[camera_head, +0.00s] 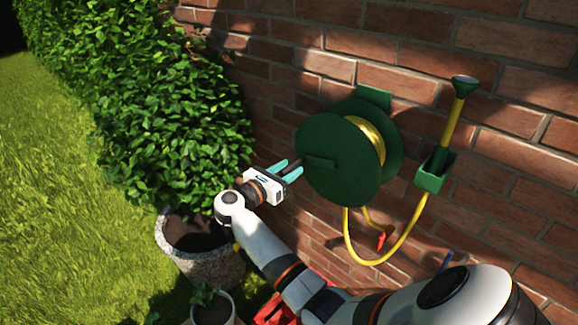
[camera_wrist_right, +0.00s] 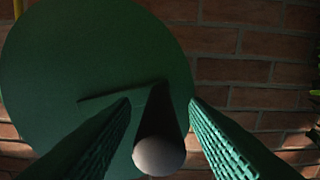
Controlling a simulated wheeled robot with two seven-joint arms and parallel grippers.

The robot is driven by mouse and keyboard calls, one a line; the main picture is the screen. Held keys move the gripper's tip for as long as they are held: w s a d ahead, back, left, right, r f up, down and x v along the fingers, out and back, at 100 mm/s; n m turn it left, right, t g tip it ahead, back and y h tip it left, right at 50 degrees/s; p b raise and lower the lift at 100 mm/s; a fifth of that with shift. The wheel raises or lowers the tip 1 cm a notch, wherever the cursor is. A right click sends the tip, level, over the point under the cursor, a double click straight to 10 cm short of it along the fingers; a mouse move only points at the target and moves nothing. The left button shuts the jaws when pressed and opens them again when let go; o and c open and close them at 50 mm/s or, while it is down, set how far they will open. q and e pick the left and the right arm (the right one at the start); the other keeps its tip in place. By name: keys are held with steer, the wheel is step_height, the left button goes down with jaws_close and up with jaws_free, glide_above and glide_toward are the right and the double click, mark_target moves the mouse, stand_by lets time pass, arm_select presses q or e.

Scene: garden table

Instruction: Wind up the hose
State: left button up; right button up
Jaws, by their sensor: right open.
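A green hose reel (camera_head: 335,172) is fixed to the brick wall, with yellow hose (camera_head: 369,137) wound between its discs. The hose hangs below in a loop and rises to the right to a dark green spray head (camera_head: 465,85) in a green holder (camera_head: 434,172). A crank arm (camera_head: 320,162) lies on the reel's front disc. Its dark handle (camera_wrist_right: 160,130) sticks out toward the right wrist camera. My right gripper (camera_head: 292,170) is open, its teal fingers on either side of the handle, with gaps visible. My left gripper is not in view.
The brick wall (camera_head: 520,65) stands close behind the reel. A small potted plant (camera_head: 212,310) and a red object (camera_head: 275,312) are below. A red piece (camera_head: 381,240) hangs under the reel.

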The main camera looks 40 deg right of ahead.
steer(key=shift+d, duration=0.45)
steer(key=shift+c, duration=0.3)
jaws_close()
